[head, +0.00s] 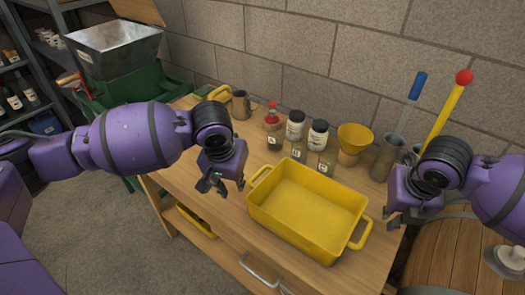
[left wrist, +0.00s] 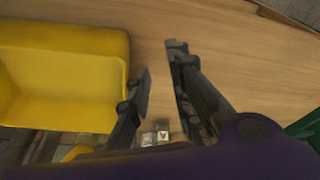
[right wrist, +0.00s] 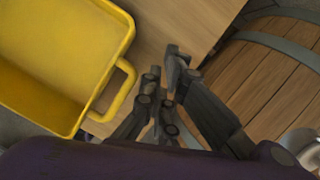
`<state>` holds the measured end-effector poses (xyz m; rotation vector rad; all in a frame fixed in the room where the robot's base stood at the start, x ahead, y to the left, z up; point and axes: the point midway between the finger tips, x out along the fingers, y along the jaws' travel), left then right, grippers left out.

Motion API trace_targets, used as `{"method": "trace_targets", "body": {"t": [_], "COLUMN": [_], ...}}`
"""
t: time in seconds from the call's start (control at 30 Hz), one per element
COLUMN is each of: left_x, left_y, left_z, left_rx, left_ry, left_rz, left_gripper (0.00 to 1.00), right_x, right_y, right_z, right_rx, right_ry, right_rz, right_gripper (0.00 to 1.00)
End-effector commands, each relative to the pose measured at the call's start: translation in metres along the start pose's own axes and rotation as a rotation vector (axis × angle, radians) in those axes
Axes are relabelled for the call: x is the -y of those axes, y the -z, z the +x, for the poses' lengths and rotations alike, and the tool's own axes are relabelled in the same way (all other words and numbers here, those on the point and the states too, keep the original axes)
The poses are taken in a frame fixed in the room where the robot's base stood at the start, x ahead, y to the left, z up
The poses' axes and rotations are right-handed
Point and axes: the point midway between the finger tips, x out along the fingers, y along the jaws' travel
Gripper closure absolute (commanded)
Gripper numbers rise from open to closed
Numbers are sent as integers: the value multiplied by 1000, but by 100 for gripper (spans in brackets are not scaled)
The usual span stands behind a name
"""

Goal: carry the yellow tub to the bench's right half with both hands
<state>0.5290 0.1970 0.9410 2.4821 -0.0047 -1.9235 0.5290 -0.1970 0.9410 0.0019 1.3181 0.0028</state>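The yellow tub (head: 305,205) stands on the wooden bench, empty, with a loop handle at its left end and another at its right end. My left gripper (head: 222,186) is open and empty, left of the tub's left handle. In the left wrist view the tub (left wrist: 60,75) lies left of the spread fingers (left wrist: 160,75). My right gripper (head: 396,222) is just right of the tub's right handle. In the right wrist view its fingers (right wrist: 163,70) are slightly apart and empty, beside the tub's handle (right wrist: 122,90). Neither gripper touches the tub.
A metal jug (head: 241,105) is at the back left. A barrel (head: 450,250) stands right of the bench (head: 215,225).

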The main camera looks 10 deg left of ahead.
Motion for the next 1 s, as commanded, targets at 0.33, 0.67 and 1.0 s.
{"method": "trace_targets", "body": {"t": [0.33,0.67,1.0], "left_x": [1,1,1], "left_y": [0,0,2], "left_z": [1,0,-51], "left_rx": [1,1,-4], "left_ry": [3,3,3], "left_rz": [-1,-1,-1], "left_gripper": [81,81,81], "right_x": [1,1,1], "right_y": [0,0,0], "right_z": [0,0,0], "right_rx": [-1,-1,-1], "right_ry": [2,3,3], "right_rz": [1,1,1], "right_gripper": [80,80,80]}}
